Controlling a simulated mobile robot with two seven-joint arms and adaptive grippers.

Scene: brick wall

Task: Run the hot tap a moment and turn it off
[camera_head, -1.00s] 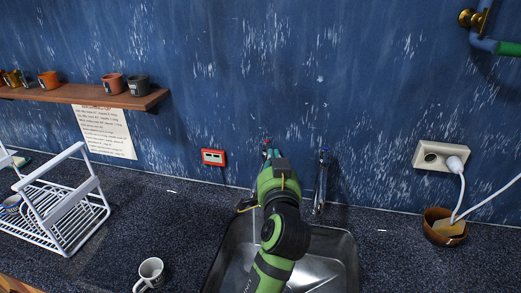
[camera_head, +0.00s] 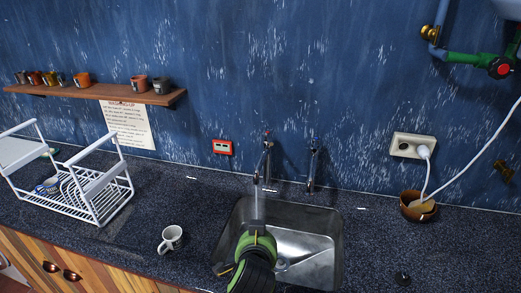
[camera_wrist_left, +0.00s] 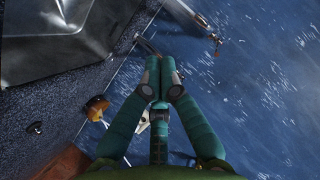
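The hot tap (camera_head: 266,157), with a red mark on top, stands behind the sink (camera_head: 322,243) at the left. A pale stream of water (camera_head: 257,205) falls from its spout. The cold tap (camera_head: 313,170), with a blue mark, stands to its right. My left arm shows green and black over the front of the sink; its fingertips are hidden in the head view. In the left wrist view my left gripper (camera_wrist_left: 160,62) has its teal fingers together and holds nothing. The hot tap's red top (camera_wrist_left: 217,40) is apart from the fingertips there. My right gripper is not in view.
A brown bowl (camera_head: 409,210) and a socket with a plug (camera_head: 412,147) are at the right. A black plug (camera_head: 402,278) lies near the front.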

